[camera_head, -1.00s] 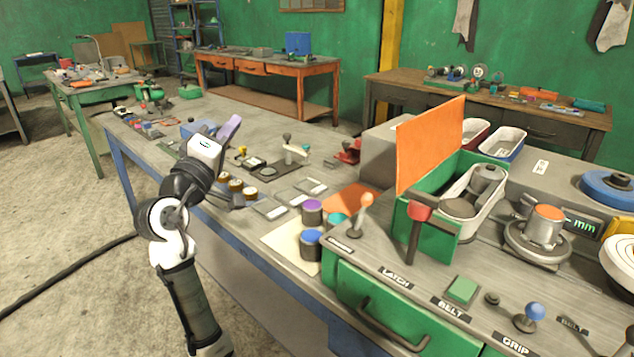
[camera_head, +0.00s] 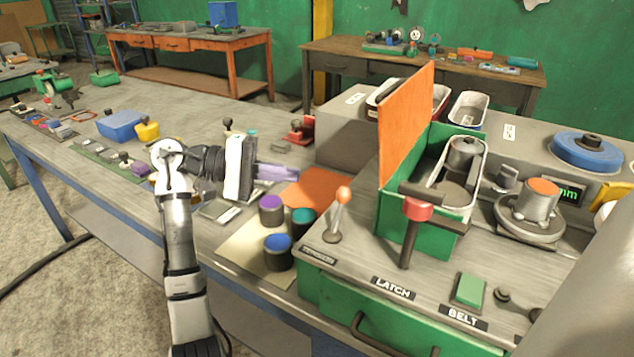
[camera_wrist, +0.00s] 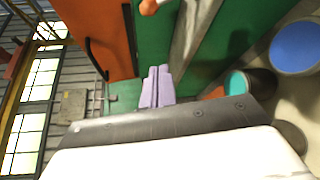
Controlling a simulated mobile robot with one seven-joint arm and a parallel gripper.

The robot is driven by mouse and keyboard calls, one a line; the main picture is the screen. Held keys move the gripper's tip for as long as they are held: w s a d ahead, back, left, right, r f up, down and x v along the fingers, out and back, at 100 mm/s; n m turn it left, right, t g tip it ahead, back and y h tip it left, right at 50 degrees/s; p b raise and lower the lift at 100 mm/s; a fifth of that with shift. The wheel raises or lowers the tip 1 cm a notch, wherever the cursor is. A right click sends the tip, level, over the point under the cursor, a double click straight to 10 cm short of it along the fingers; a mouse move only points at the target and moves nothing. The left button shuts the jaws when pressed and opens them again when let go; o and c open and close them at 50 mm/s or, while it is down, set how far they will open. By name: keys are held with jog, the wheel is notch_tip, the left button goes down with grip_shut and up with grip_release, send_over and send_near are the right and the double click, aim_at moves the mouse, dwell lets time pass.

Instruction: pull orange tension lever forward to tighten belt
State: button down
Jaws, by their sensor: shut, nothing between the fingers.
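The tension lever (camera_head: 339,215) is a pale stalk with an orange knob. It stands at the left end of the machine top, behind a dark label plate (camera_head: 318,258) too blurred to read well. My gripper (camera_head: 297,172) has pale purple fingers that are shut and empty. It points right and is left of the lever in the picture, apart from it. The wrist view shows the closed fingers (camera_wrist: 158,72), with an orange knob (camera_wrist: 150,5) cut off at the top edge, probably the lever's. The belt is not clearly visible.
A red-topped lever (camera_head: 417,210) stands right of the tension lever, before a green box with an upright orange panel (camera_head: 405,125). Purple, teal and blue-capped jars (camera_head: 277,243) stand below my gripper. A green button (camera_head: 469,289) sits by the BELT label.

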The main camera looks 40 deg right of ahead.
aim_at(339, 212)
jog(key=shift+s+d, duration=0.1)
jog(key=shift+s, duration=0.05)
jog(key=p+x, duration=0.2)
jog(key=x, duration=0.7)
jog(key=shift+s+r, duration=0.1)
jog(key=shift+r, duration=0.05)
jog(key=shift+s+d+p, duration=0.1)
jog(key=shift+s+p, duration=0.25)
jog(key=shift+s+a+r+p, duration=0.2)
jog(key=shift+s+a, duration=0.25)
jog(key=shift+a, duration=0.25)
jog(key=shift+s+a+r+p, duration=0.2)
jog(key=shift+s+a, duration=0.25)
jog(key=shift+a, duration=0.3)
jog(key=shift+a+r, duration=0.1)
jog(key=shift+a, duration=0.1)
